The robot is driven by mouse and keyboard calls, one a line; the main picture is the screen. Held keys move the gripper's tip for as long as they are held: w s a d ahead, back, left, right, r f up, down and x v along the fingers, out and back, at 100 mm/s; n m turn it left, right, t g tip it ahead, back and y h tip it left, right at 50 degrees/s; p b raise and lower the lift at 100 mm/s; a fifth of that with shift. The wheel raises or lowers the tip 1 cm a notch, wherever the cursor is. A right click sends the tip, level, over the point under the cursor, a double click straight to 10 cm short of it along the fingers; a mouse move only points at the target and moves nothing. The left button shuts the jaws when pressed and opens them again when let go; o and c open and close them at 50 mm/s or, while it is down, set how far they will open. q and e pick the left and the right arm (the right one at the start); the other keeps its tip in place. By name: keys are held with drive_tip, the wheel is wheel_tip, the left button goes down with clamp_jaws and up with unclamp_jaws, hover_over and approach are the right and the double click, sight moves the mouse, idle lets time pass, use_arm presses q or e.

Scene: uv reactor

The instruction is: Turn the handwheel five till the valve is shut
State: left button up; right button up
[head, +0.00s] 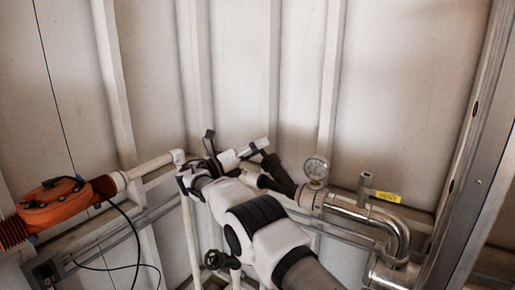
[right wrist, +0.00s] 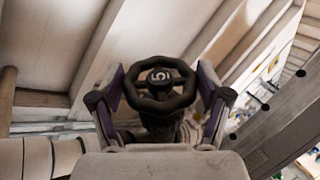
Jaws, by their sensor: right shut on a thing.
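Handwheel five (right wrist: 160,92) is a black round wheel with a 5 on its hub, seen face-on in the middle of the right wrist view. The 5 looks turned over. My right gripper (right wrist: 160,100) is shut on the wheel, with one finger at each side of its rim. In the head view my right gripper (head: 194,178) is at the white pipework, at the end of my arm that comes in from the lower right. The wheel is hard to make out there, behind my gripper. My left gripper is not in view.
An orange actuator (head: 62,203) with a black cable sits at the left. A pressure gauge (head: 316,168) and a bent metal pipe (head: 398,240) are at the right. Another dark handwheel (head: 215,260) is below my wrist. A ribbed wall (head: 240,70) stands behind.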

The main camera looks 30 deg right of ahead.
drive_tip(key=shift+d, duration=0.1)
drive_tip(key=o, duration=1.1)
drive_tip(key=shift+d, duration=0.15)
drive_tip(key=shift+r, duration=0.25)
wheel_tip(320, 180, up, 9)
drive_tip(key=shift+r, duration=0.25)
